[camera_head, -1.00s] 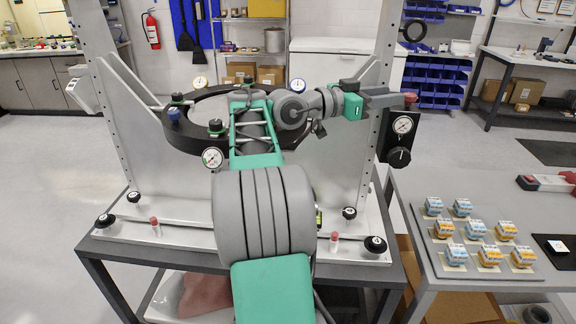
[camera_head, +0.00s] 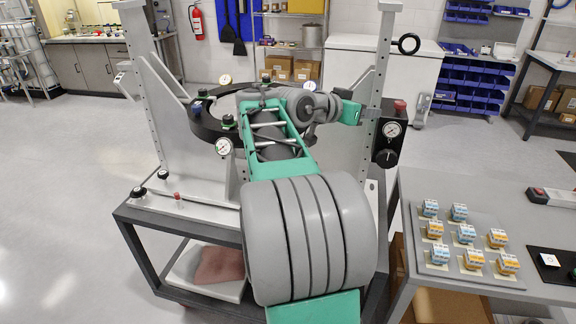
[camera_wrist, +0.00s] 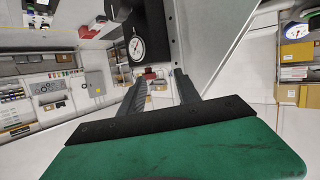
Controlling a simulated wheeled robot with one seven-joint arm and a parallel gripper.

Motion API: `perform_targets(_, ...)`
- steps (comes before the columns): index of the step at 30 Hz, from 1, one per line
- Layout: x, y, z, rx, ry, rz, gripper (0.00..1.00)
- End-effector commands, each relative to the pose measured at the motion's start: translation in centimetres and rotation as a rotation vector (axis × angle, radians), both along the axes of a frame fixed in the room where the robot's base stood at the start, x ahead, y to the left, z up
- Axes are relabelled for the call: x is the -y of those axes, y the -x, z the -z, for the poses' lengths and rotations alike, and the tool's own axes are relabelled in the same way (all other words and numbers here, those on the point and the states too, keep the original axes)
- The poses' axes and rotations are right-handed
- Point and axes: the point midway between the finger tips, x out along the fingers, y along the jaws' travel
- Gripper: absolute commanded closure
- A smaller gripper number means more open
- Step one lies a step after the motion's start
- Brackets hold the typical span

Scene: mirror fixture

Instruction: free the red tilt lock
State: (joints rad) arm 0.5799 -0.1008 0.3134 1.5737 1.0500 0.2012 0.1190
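A red knob (camera_head: 400,106) sits on top of the black gauge panel (camera_head: 385,153) on the right upright of the fixture. It appears to be the tilt lock. In the wrist view the small red piece (camera_wrist: 150,74) shows near the fingertips, just below the white dial (camera_wrist: 137,48). My gripper (camera_wrist: 163,76) is open, with a gap between its two dark fingers. In the head view my gripper (camera_head: 376,113) is just left of the red knob. I cannot tell whether a finger touches it.
The black mirror ring (camera_head: 205,130) hangs between the uprights, partly hidden by my arm. A black knob (camera_head: 386,158) is low on the gauge panel. A small red pin (camera_head: 178,196) stands on the fixture base. A side table (camera_head: 420,280) with several blue and orange blocks is at right.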

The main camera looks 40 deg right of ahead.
Motion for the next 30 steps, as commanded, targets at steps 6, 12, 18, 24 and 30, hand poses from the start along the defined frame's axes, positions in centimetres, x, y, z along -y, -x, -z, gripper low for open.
perform_targets(6,-3.0,-3.5,2.7,-0.012,-0.084,-0.134,0.61)
perform_targets(12,-6.2,-6.2,5.1,-0.031,-0.159,-0.251,0.61)
perform_targets(18,-9.5,-8.4,7.4,-0.056,-0.23,-0.363,0.61)
perform_targets(24,-13.2,-10.2,9.7,-0.088,-0.301,-0.474,0.61)
perform_targets(30,-16.3,-11.3,11.5,-0.117,-0.356,-0.564,0.61)
